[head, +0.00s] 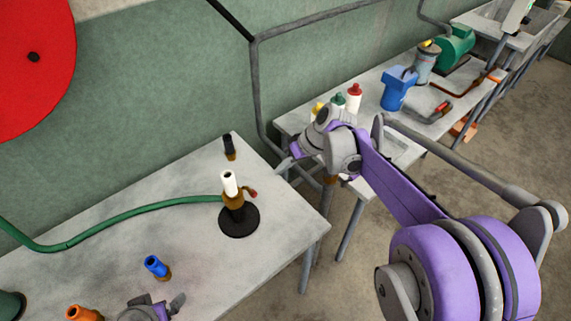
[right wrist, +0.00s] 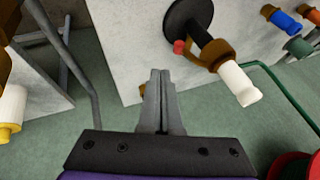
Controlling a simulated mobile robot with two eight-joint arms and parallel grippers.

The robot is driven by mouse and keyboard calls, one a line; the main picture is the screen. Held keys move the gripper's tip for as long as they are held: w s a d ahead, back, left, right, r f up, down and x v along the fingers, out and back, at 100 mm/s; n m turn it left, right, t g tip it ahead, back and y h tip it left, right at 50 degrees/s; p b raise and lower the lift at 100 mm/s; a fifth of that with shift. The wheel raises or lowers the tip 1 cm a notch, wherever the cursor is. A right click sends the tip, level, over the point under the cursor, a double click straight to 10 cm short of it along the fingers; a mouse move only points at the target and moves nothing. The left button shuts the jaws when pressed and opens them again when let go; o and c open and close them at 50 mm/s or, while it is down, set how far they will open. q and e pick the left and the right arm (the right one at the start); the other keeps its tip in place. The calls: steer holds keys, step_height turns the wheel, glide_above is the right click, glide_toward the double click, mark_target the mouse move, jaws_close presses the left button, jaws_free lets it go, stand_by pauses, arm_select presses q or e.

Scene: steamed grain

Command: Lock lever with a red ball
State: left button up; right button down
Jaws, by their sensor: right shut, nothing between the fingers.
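A small red ball (head: 253,193) sits on the side of a brown fitting on the stand with a round black base (head: 239,222). A white nozzle (head: 230,184) tops this stand. In the right wrist view the red ball (right wrist: 179,46) is just beyond and slightly right of my fingertips, apart from them, with the white nozzle (right wrist: 238,82) further right. My right gripper (head: 281,167) is shut and empty, above the table's right edge; its fingers (right wrist: 160,72) are together. My left gripper (head: 155,304) shows only partly at the bottom edge; its jaw state is unclear.
A green hose (head: 130,212) runs left from the stand across the grey table (head: 90,243). Black (head: 229,147), blue (head: 156,266) and orange (head: 84,313) nozzles stand around it. A second table holds bottles and a blue vessel (head: 398,88).

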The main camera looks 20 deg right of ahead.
mark_target(250, 191)
steer(key=w+a+f, duration=0.1)
steer(key=a+f, duration=0.4)
steer(key=a, duration=0.1)
steer(key=shift+f, duration=0.2)
steer(key=shift+s+a+f+m+g+y+b, duration=0.1)
steer(key=shift+a+f+m+g+y+b, duration=0.05)
steer(key=shift+f+y+b, duration=0.4)
steer(key=shift+a+f+m+g+y+b, duration=0.15)
steer(key=shift+f+y+b, duration=0.1)
steer(key=shift+y+b, duration=0.35)
